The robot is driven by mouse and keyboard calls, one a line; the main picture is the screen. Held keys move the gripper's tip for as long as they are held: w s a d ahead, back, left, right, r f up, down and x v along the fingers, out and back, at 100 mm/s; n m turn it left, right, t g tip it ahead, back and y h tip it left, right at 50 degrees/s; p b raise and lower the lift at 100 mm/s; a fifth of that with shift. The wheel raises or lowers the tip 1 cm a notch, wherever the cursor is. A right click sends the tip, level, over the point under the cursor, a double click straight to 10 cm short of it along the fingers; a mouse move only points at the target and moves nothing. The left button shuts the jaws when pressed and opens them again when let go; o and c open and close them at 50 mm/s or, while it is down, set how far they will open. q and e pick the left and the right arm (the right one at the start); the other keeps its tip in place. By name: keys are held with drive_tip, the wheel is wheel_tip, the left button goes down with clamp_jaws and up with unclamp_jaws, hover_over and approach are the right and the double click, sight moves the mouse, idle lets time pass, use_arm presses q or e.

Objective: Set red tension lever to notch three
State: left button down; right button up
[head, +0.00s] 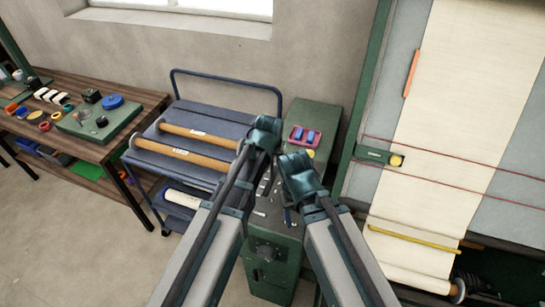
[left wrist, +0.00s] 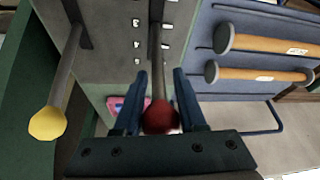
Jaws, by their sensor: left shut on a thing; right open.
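The red lever knob (left wrist: 160,119) shows in the left wrist view, at the end of a dark shaft that runs up to a grey panel (left wrist: 105,50). White numerals (left wrist: 137,43) stand in a column beside the shaft; they are too small to read surely. I cannot tell which notch the lever is at. My left gripper (left wrist: 160,98) is shut on the red knob, one finger on each side. In the head view my left gripper (head: 265,133) is over the green machine (head: 275,252), hiding the knob. My right gripper (head: 293,168) is open, close beside it.
A second lever has a yellow knob (left wrist: 47,123), left of the red one. A blue cart (head: 225,118) with orange rollers stands left of the machine. A pink tray (head: 304,138) sits on the cabinet behind. A cloth frame (head: 440,150) is at right.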

use_arm(q)
drive_tip(key=c, duration=0.5)
unclamp_jaws()
drive_tip(key=shift+s+r, duration=0.1)
use_arm(e)
drive_tip(key=shift+s, duration=0.1)
use_arm(q)
drive_tip(key=shift+r, duration=0.1)
use_arm(e)
drive_tip(key=shift+r, duration=0.15)
use_arm(q)
drive_tip(key=p+v, duration=1.2)
drive_tip(key=v, duration=0.1)
drive_tip(key=shift+r+p, duration=0.25)
drive_tip(key=shift+p, duration=0.1)
use_arm(e)
wheel_tip(320, 180, up, 13)
drive_tip(key=shift+f, duration=0.2)
use_arm(q)
drive_tip(key=shift+s+a+f, duration=0.1)
use_arm(e)
drive_tip(key=shift+f, duration=0.1)
